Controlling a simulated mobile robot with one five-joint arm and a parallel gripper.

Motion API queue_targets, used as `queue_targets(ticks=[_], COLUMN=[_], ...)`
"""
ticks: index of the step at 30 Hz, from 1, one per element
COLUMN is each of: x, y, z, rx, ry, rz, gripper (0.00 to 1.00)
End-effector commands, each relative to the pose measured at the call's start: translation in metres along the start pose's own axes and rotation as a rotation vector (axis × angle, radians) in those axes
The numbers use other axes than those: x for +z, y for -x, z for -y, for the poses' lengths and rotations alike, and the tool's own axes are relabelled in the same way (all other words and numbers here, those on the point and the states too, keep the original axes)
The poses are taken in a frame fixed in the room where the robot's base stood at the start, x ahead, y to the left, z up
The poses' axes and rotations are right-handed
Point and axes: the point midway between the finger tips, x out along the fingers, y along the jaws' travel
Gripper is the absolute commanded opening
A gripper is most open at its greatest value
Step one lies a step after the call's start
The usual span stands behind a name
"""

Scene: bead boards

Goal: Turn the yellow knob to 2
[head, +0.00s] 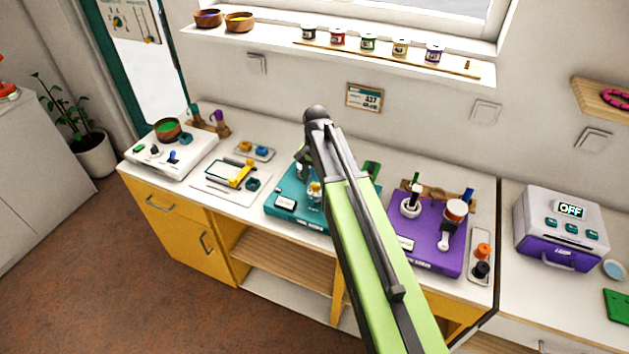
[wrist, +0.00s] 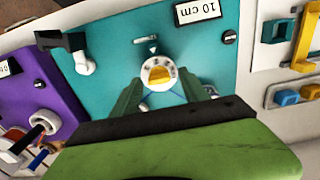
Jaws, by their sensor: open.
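The yellow knob (wrist: 159,76) sits on a round white dial on the teal board (wrist: 112,55). Marks ring the dial, but they are too small to read, so I cannot tell its setting. My gripper (wrist: 162,82) is open, with one green finger on each side of the dial in the wrist view. I cannot tell whether the fingers touch it. In the head view the yellow knob (head: 314,190) shows small beside my arm, which hides part of the teal board (head: 283,216).
The purple board (head: 436,250) stands to the right in the head view. A white board with a yellow handle (head: 241,175) lies to the left.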

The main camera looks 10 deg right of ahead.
Motion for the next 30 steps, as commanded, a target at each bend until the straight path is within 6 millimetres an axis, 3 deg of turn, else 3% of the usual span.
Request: queue_targets(ticks=[8, 27, 30], x=[0.0, -0.001, -0.001], y=[0.017, 0.158, 0.172], z=[0.0, 0.001, 0.001], rx=[0.001, 0.0, 0.0], ry=[0.0, 0.0, 0.0], rz=[0.0, 0.0, 0.0], gripper=[0.53, 0.53, 0.53])
